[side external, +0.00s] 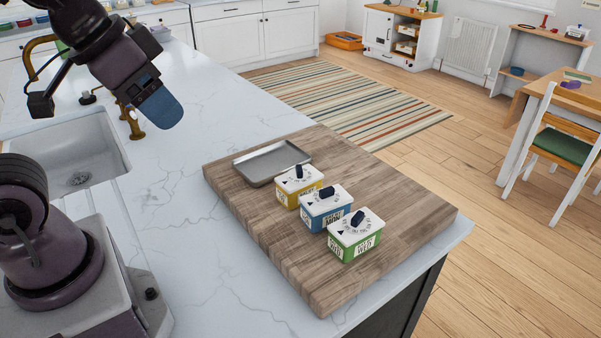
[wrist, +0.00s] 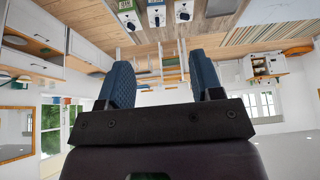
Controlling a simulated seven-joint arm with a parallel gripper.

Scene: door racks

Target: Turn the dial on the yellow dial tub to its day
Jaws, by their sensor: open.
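The yellow dial tub (side external: 283,195) stands on a wooden board in the side external view, the farthest back of a row of tubs. Its white lid carries a dark dial knob (side external: 298,171) with small marks around it. The knob points roughly toward the back of the board; the marks and front label are too small to read surely. My gripper (side external: 163,113) is high above the worktop, to the left of the tub and well apart from it. In the wrist view my gripper (wrist: 160,75) shows two blue fingers spread apart with nothing between them.
A blue tub (side external: 318,219) and a green tub (side external: 344,251), each with a dark knob, stand close in front of the yellow one. A grey metal tray (side external: 256,167) lies behind it on the wooden board (side external: 260,224). A sink (side external: 75,160) and tap are at left.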

